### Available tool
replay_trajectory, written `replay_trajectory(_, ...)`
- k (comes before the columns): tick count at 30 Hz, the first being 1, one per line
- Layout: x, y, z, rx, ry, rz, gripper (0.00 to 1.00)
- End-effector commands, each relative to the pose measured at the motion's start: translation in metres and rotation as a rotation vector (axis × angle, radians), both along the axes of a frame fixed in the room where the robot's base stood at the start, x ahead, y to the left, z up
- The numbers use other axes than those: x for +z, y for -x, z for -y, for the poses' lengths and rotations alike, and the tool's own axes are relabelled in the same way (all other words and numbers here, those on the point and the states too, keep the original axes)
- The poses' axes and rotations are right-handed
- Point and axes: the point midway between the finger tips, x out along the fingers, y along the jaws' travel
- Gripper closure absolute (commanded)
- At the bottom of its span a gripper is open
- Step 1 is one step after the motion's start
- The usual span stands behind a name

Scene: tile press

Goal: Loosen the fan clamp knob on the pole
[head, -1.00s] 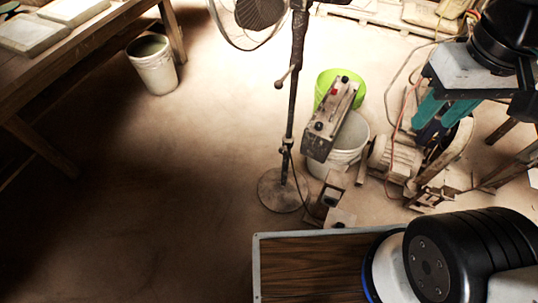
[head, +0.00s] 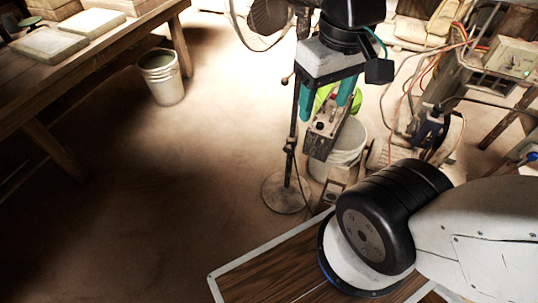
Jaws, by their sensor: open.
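The standing fan (head: 268,16) is at the top middle of the head view, partly cut off by the upper edge. Its dark pole (head: 292,125) runs down to a round base (head: 284,195) on the floor. A small knob (head: 285,80) on a short stem sticks out to the left of the pole, high up. My gripper (head: 325,108) has two teal fingers and is open, with nothing visible between them. It appears just right of the pole, pointing down, with its left finger close to the pole in the picture. I cannot tell the depth between them.
A control box (head: 325,135), a white bucket (head: 346,150) and a partly hidden green bucket (head: 357,98) stand right of the pole. Cables and machinery fill the right. A workbench (head: 90,65) and a bucket (head: 161,78) are at left. Floor between is clear.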

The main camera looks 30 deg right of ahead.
Motion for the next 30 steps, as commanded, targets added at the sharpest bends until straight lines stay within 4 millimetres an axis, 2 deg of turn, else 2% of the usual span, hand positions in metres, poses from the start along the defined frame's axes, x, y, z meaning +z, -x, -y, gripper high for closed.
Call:
replay_trajectory(8, -0.046, -0.034, 0.011, 0.043, 0.067, -0.282, 0.4)
replay_trajectory(17, -0.106, -0.081, 0.043, 0.154, 0.256, -0.594, 0.4)
replay_trajectory(23, -0.155, -0.113, 0.071, 0.264, 0.418, -0.786, 0.4)
replay_trajectory(30, -0.228, -0.152, 0.106, 0.433, 0.636, -0.983, 0.4)
